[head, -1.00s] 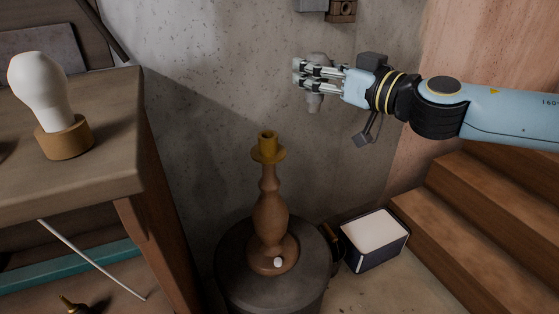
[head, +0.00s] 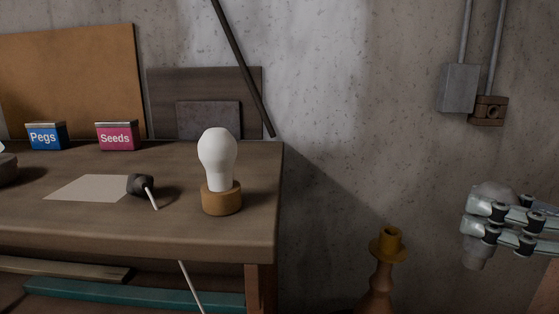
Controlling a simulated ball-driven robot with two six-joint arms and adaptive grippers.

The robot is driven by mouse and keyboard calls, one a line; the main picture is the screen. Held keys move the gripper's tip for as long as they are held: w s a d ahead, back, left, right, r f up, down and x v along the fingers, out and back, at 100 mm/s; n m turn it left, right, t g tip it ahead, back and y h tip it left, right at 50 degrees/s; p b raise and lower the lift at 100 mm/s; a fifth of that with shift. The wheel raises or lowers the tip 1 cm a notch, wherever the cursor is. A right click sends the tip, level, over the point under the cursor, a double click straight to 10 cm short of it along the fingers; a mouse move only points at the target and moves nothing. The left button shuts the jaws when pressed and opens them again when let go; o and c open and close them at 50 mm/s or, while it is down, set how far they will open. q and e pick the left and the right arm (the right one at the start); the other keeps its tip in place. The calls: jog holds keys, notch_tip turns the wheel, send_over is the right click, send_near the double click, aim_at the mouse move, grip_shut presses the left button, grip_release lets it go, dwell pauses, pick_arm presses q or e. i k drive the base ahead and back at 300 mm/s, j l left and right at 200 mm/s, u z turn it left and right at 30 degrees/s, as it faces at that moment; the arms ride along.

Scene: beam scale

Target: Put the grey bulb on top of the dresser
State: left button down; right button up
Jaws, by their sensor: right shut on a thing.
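My right gripper (head: 478,216) is at the right edge, shut on a grey bulb (head: 476,253). The bulb is held upright in the air in front of the wall, its rounded top above the fingers and its narrow end below. The fingers hide its middle. My left gripper is out of view. I cannot make out anything that is clearly a dresser; the wooden bench (head: 110,222) at the left is the only large piece of furniture in view.
On the bench stand a white bulb (head: 217,155) in a wooden base (head: 221,200), a Pegs box (head: 45,136), a Seeds box (head: 117,136) and a dark knobbed tool (head: 140,184). A wooden candlestick (head: 377,290) stands between bench and gripper. A grey wall box (head: 458,88) hangs above.

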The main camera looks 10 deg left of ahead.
aim_at(33, 206)
jog(key=j+z, duration=0.1)
jog(key=z, duration=0.35)
jog(key=k+z, duration=0.1)
jog(key=z, duration=0.4)
jog(key=j+z, duration=0.1)
jog(key=z, duration=0.35)
jog(key=k+z, duration=0.15)
jog(key=z, duration=0.35)
jog(key=k+j+z, duration=0.15)
jog(key=k+z, duration=0.5)
jog(key=k+j, duration=0.1)
jog(key=k, duration=0.75)
jog(key=k+u, duration=0.1)
jog(key=u, duration=0.25)
jog(key=k+j+u, duration=0.1)
jog(key=u, duration=0.65)
jog(key=k+j, duration=0.05)
jog(key=j, duration=0.05)
